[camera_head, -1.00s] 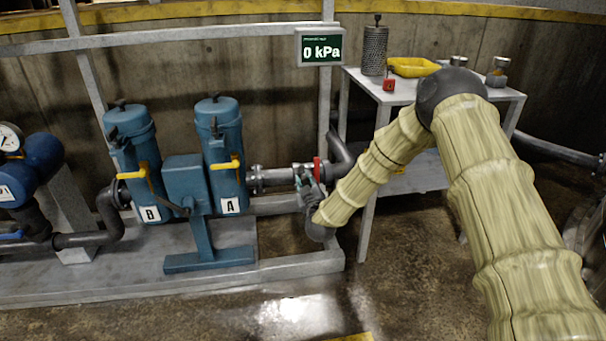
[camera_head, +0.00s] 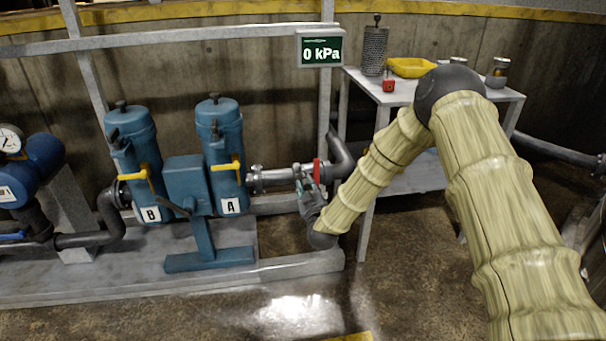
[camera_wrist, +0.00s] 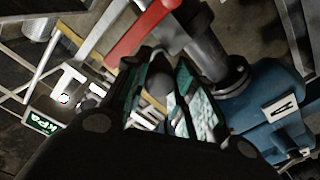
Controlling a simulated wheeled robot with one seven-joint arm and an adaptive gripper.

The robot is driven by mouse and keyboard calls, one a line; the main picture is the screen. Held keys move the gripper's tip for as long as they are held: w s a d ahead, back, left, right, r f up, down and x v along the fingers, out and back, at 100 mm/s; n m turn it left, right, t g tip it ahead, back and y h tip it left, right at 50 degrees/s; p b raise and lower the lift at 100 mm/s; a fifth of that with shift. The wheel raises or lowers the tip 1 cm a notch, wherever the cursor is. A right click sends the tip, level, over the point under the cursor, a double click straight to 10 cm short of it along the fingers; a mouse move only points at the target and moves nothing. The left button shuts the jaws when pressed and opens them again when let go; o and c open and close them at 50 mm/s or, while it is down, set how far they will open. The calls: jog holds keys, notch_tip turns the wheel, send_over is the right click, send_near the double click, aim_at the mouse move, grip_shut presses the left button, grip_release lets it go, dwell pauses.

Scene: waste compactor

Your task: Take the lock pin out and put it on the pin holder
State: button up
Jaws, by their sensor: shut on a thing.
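My gripper (camera_head: 306,184) is at the pipe just right of the blue filter A, below the red valve handle (camera_head: 317,170). In the wrist view my gripper (camera_wrist: 162,98) has its two green-padded fingers close around a small grey rounded piece (camera_wrist: 158,83). This looks like the head of the lock pin, but most of it is hidden by the fingers, and I cannot tell whether it is still seated. The red handle (camera_wrist: 145,30) passes just beyond the fingertips. I cannot clearly pick out the pin holder.
Blue filters A (camera_head: 228,155) and B (camera_head: 138,165) stand left of my gripper. The table (camera_head: 425,98) behind my arm bears a mesh cylinder (camera_head: 374,50), a yellow tray (camera_head: 411,67), a red block (camera_head: 388,86) and small jars. A display (camera_head: 320,48) reads 0 kPa.

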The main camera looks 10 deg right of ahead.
jog(key=shift+s+p, duration=0.85)
jog(key=shift+s, duration=1.65)
jog(key=shift+s, duration=0.15)
